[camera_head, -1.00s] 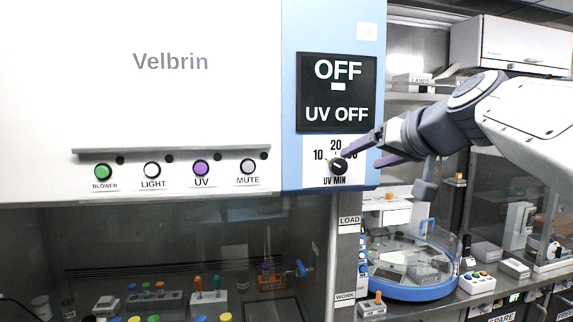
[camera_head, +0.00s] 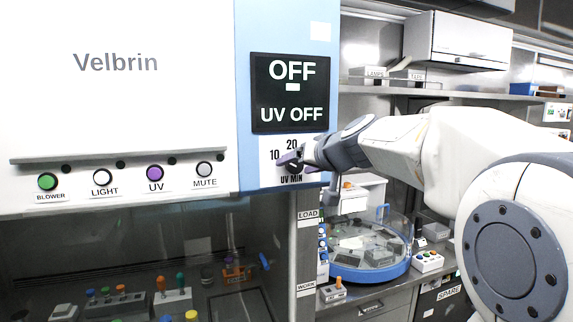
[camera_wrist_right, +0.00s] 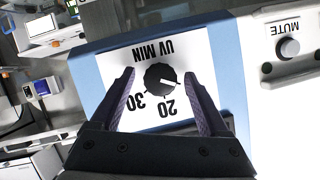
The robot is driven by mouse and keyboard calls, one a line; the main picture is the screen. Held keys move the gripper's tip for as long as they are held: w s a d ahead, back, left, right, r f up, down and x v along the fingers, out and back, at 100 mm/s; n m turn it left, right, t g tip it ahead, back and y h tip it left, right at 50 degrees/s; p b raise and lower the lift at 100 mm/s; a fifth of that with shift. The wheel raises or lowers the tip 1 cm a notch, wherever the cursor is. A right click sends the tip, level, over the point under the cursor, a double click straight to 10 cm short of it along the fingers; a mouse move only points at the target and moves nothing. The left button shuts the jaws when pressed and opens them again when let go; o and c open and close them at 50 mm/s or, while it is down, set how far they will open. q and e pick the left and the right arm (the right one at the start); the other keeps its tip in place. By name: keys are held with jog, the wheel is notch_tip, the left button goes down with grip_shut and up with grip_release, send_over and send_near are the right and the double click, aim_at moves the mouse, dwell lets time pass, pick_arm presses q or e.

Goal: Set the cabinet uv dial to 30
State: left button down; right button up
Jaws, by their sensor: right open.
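The UV dial (camera_wrist_right: 162,78) is a round black knob with a white pointer mark on a white plate lettered "UV MIN". In the wrist view its pointer aims to the right, away from the 30, which is at lower left; the 20 is below the knob. The 10 shows in the head view. My right gripper (camera_wrist_right: 160,70) is open, its dark purple fingers on either side of the knob, with visible gaps. In the head view the right gripper (camera_head: 291,158) partly covers the dial and the 30. My left gripper is not in view.
The cabinet display (camera_head: 290,93) reads "OFF" and "UV OFF". Several buttons, including the purple UV button (camera_head: 155,173), line the cabinet front. A blue-rimmed round device (camera_head: 368,268) stands on the counter to the right, below my right arm.

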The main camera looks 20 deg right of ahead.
grip_shut()
jog(key=shift+f+m+b, duration=0.15)
jog(key=shift+m+b, duration=0.15)
jog(key=shift+b, duration=0.55)
jog(key=m+y+b, duration=0.1)
jog(key=b, duration=0.2)
jog(key=m+y+b, duration=0.1)
jog(key=m+b, duration=0.1)
jog(key=b, duration=0.1)
jog(key=m+t+y+b, duration=0.1)
jog(key=m+b, duration=0.1)
jog(key=b, duration=0.1)
jog(key=shift+d+f+y+b, duration=0.15)
jog(key=shift+f+y+b, duration=0.1)
jog(key=shift+y+b, duration=0.1)
jog(key=m+t+b, duration=0.1)
jog(key=m+b, duration=0.3)
jog(key=b, duration=0.1)
jog(key=m+t+y+b, duration=0.1)
jog(key=m+t+b, duration=0.1)
jog(key=m+b, duration=0.3)
jog(key=shift+f+y, duration=0.2)
jog(key=shift+y, duration=0.05)
jog(key=m+t+b, duration=0.1)
jog(key=m+b, duration=0.1)
jog(key=m, duration=0.2)
jog(key=shift+t+b, duration=0.4)
jog(key=shift+r+m+t+h+b, duration=0.1)
jog(key=shift+m+t+h+b, duration=0.5)
jog(key=shift+m, duration=0.9)
